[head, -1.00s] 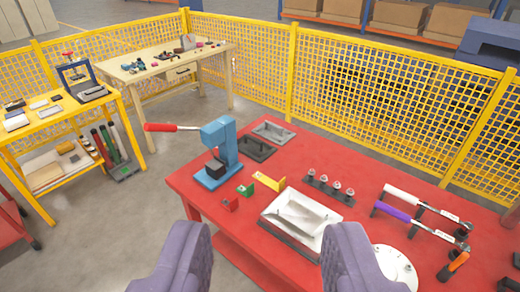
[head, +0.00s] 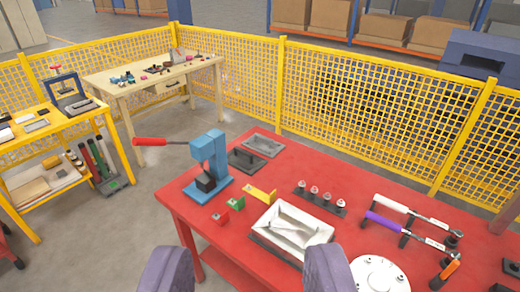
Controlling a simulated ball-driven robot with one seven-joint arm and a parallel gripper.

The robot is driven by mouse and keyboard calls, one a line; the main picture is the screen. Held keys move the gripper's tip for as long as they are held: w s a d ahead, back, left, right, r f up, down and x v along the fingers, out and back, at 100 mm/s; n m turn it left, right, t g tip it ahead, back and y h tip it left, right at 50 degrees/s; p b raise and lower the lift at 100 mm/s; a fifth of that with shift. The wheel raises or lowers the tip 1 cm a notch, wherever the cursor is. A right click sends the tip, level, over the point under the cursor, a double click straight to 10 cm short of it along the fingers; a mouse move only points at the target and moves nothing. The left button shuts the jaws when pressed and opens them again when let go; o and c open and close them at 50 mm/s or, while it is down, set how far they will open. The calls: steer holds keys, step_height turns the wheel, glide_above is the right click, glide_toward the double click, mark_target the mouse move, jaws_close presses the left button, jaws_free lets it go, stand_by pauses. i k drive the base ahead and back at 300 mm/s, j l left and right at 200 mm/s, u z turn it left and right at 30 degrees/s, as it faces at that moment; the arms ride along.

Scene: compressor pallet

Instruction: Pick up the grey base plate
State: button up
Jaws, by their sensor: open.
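Two flat plates lie side by side near the back left edge of the red table. One is a light grey plate (head: 264,145) with a raised rim, and the other is a darker grey plate (head: 246,161) in front of it. I cannot tell for sure which is the grey base plate. The dark one is partly hidden by the blue press (head: 209,160). My gripper (head: 246,270) is open and empty, with its two purple-grey fingers at the bottom of the picture. It is in front of the plates and well apart from them.
A white tray (head: 290,226), small red, green and yellow blocks, a row of metal fittings (head: 320,198), a white disc (head: 374,275) and handled tools (head: 400,228) occupy the red table (head: 375,185). The press's red lever sticks out left. Yellow fencing (head: 380,110) stands behind.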

mark_target(258, 143)
steer(key=i+j+u, duration=0.5)
steer(key=i+u, duration=1.05)
steer(key=i, duration=0.95)
steer(key=i+j, duration=0.15)
steer(key=i, duration=0.8)
steer(key=i+l+z, duration=0.15)
steer(key=i+z, duration=0.85)
steer(key=z, duration=0.15)
steer(key=i+j+z, duration=0.2)
steer(key=i+z, duration=0.15)
steer(key=i+l+z, duration=0.25)
steer(key=z, duration=0.15)
steer(key=i+l+z, duration=0.1)
steer(key=i+z, duration=0.6)
steer(key=z, duration=0.15)
steer(key=i+z, duration=0.3)
steer(key=z, duration=0.15)
steer(key=i+j+z, duration=0.2)
steer(key=z, duration=0.2)
steer(key=i+z, duration=0.3)
steer(key=i, duration=0.2)
steer(key=i+z, duration=0.3)
steer(key=i, duration=0.25)
